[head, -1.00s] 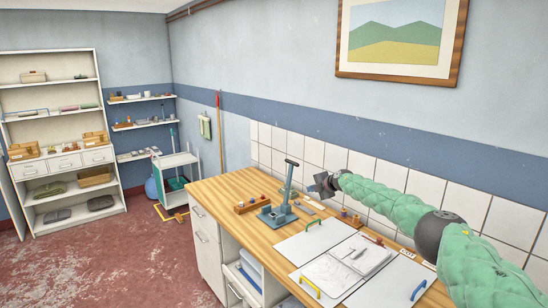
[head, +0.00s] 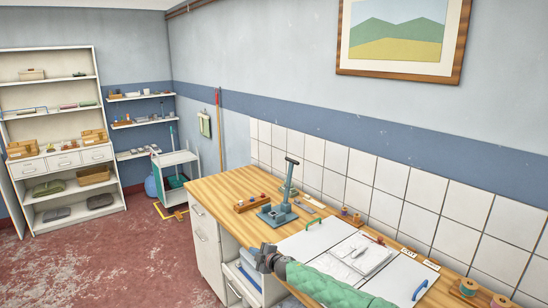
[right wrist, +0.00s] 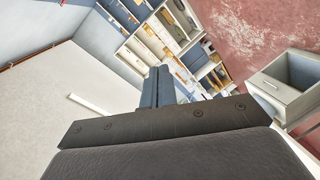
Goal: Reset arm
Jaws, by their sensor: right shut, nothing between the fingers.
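My right gripper (head: 264,257) is dark grey, at the end of my green-sleeved arm (head: 325,287), which comes in from the bottom right of the head view. It shows in front of the wooden bench's (head: 225,188) front edge, over the open drawer area. In the right wrist view its fingers (right wrist: 157,88) are pressed together with nothing between them. They point towards the room and shelves. The arm hides part of the near white board. My left gripper is not in view.
A grey-blue lever press (head: 281,213) stands on the bench, beside a wooden block with pegs (head: 250,203). White boards (head: 305,240) with coloured handles and papers (head: 357,255) lie to the right. Spools (head: 468,287) stand at the far right. The red floor (head: 130,265) at left is clear.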

